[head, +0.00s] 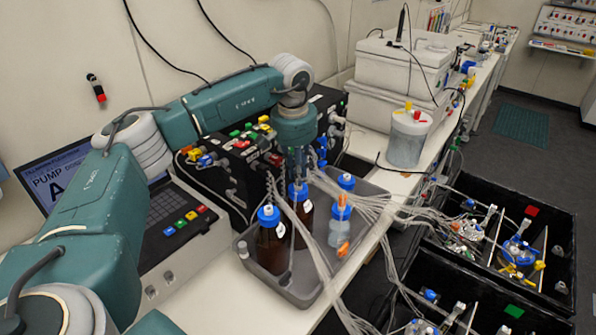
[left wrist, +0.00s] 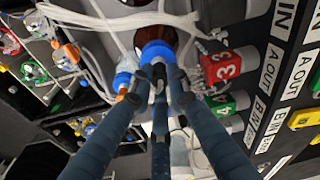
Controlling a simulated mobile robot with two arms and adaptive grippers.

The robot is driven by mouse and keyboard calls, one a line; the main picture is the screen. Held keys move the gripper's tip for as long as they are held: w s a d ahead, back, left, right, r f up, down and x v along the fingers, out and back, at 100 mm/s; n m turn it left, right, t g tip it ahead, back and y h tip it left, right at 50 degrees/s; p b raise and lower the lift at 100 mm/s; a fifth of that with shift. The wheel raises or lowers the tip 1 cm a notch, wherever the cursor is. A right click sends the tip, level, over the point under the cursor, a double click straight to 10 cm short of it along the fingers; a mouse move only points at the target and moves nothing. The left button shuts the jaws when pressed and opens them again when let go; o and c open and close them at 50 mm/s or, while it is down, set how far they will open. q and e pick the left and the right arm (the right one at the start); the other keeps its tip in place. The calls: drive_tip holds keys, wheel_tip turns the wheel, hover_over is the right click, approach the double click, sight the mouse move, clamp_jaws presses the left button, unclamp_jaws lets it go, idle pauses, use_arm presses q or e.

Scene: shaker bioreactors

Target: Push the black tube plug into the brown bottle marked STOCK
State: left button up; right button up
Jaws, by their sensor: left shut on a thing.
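My left gripper (head: 297,178) reaches down over the grey tray and is shut on the black tube plug, which is mostly hidden between the fingers. In the left wrist view the fingertips (left wrist: 160,77) come together just over a blue cap (left wrist: 155,52) on a brown bottle. In the head view this is the rear brown bottle (head: 303,218). Another brown bottle (head: 271,248) with a blue cap stands nearer the front left. I cannot read STOCK on either label, nor tell whether the plug touches the cap. My right gripper is not in view.
The grey tray (head: 297,293) also holds a clear bottle (head: 337,232) with orange parts. Pale tubes (head: 322,255) run across the tray to the black crates at right. A black pump unit (head: 235,165) stands close behind, and a laptop (head: 60,175) lies left.

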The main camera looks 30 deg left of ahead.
use_arm(q)
drive_tip(key=o, duration=0.9)
drive_tip(key=r, duration=0.4)
drive_tip(key=s+r, duration=0.1)
drive_tip(key=r, duration=0.6)
drive_tip(key=shift+s+d+r, duration=0.1)
drive_tip(key=shift+s+r, duration=0.15)
drive_tip(key=shift+r, duration=0.15)
drive_tip(key=shift+f, duration=0.1)
